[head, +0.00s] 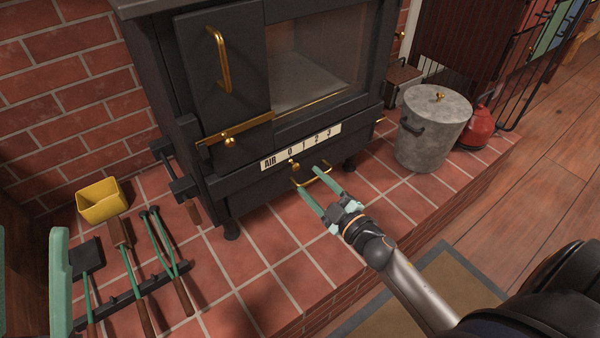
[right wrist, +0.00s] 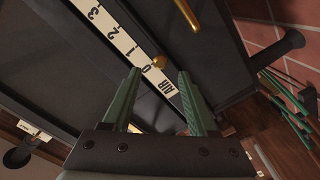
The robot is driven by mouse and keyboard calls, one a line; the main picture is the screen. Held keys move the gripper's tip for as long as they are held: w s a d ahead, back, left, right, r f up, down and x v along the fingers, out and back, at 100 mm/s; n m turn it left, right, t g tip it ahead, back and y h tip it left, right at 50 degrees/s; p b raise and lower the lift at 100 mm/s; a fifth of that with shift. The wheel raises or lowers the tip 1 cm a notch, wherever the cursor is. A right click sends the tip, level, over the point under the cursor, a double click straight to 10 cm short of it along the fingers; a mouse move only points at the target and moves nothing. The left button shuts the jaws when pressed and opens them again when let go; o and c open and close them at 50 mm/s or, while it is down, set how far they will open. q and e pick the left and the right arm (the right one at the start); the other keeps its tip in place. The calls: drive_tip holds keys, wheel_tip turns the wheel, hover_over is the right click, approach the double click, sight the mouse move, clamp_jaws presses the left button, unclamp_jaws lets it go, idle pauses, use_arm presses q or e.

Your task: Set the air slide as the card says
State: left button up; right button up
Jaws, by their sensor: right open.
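The stove's air slide has a small brass knob (head: 294,165) just below a white scale strip (head: 302,147) marked AIR 0 1 2 3. The knob (right wrist: 159,61) stands beside the 0 in the right wrist view. My right gripper (head: 311,180) is open and empty at the stove front, with its green fingers to either side of the knob's line in the wrist view. Touch cannot be told. My left gripper (head: 30,240) shows partly at the left edge, its fingers apart and empty. A small white card (right wrist: 33,129) shows at lower left in the wrist view, unreadable.
A brass drawer handle (head: 314,180) sits close to my right fingers. A grey lidded bucket (head: 432,132) and a red kettle (head: 479,128) stand right of the stove.

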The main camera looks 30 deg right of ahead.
sight(298, 168)
drive_tip(key=shift+w+a+b, duration=0.15)
drive_tip(key=shift+w+a, duration=0.05)
drive_tip(key=shift+w, duration=1.15)
drive_tip(key=shift+w+a+b, duration=0.15)
drive_tip(key=shift+w, duration=1.15)
clamp_jaws()
